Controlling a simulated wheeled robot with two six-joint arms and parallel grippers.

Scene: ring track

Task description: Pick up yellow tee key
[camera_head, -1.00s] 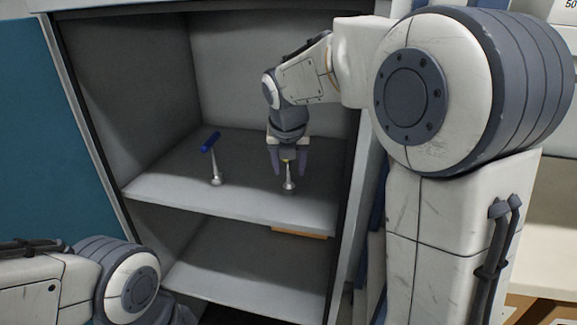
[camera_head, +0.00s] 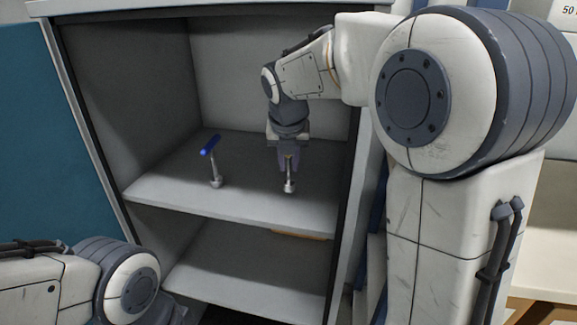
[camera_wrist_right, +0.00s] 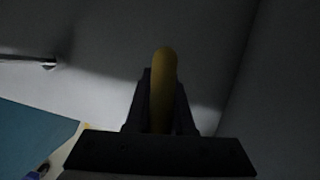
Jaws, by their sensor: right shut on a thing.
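The yellow tee key (camera_wrist_right: 163,80) shows its yellow handle between the dark fingers in the right wrist view. In the head view its metal shaft and foot (camera_head: 289,186) stand upright on the upper shelf (camera_head: 250,205), and its handle is mostly hidden by the fingers. My right gripper (camera_head: 288,161) is shut on the key's handle from above; the fingers also show in the right wrist view (camera_wrist_right: 160,112). The left arm comes in at the lower left of the head view, but its gripper is out of view.
A blue-handled tee key (camera_head: 211,145) stands on the same shelf, left of the gripper. The cabinet's side walls (camera_head: 125,95) enclose the shelf. A lower shelf (camera_head: 250,270) lies beneath, and a teal panel (camera_head: 40,140) is at the left.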

